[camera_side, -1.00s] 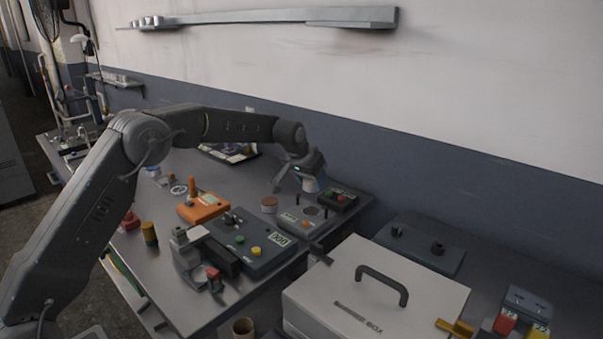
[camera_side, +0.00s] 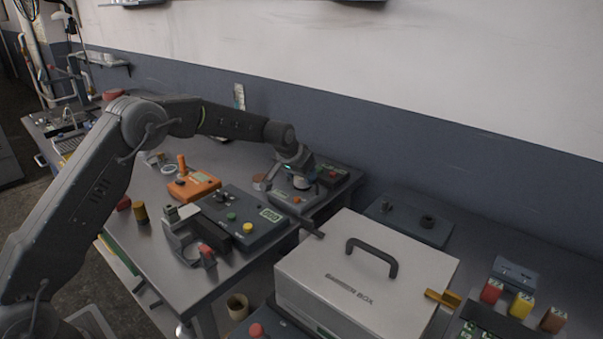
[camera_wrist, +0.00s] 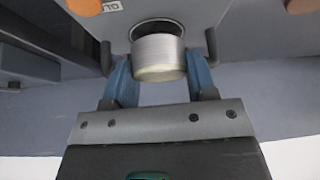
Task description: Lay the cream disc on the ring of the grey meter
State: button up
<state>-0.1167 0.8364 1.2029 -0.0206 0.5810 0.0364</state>
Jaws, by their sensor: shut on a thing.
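The cream disc (camera_wrist: 160,56), a short ribbed cylinder, sits between the two blue fingers of my gripper (camera_wrist: 159,64) in the wrist view. In the side view, the pale disc (camera_side: 301,183) shows just under my gripper (camera_side: 300,177), at the grey meter (camera_side: 284,199). In the wrist view, the meter's face (camera_wrist: 232,28) fills the upper part, and its dark ring (camera_wrist: 158,26) lies directly beyond the disc, partly covered by it. I cannot tell whether the disc touches the ring. My gripper is shut on the disc.
A dark box with a red button (camera_side: 333,174) stands close right of the meter. A brown round piece (camera_side: 260,182) is close left. A large white box (camera_side: 362,270) is at front right.

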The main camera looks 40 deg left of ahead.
jog(key=shift+f, duration=0.7)
jog(key=shift+s+f, duration=0.1)
jog(key=shift+f, duration=0.35)
dwell(0.4)
jog(key=o, duration=0.9)
jog(key=shift+o, duration=0.8)
jog(key=v, duration=1.4)
jog(key=shift+r, duration=0.5)
jog(key=s+d+r, duration=0.2)
jog(key=s+r, duration=0.2)
jog(key=s, duration=0.4)
jog(key=s+d+r, duration=0.2)
jog(key=s+r, duration=0.2)
jog(key=s, duration=0.5)
jog(key=s+d+f, duration=0.1)
jog(key=s+f, duration=0.1)
jog(key=s, duration=0.8)
jog(key=s+d+f+m, duration=0.1)
jog(key=s+f, duration=0.1)
jog(key=s, duration=0.7)
jog(key=shift+s+d+h, duration=0.3)
jog(key=shift+s, duration=0.05)
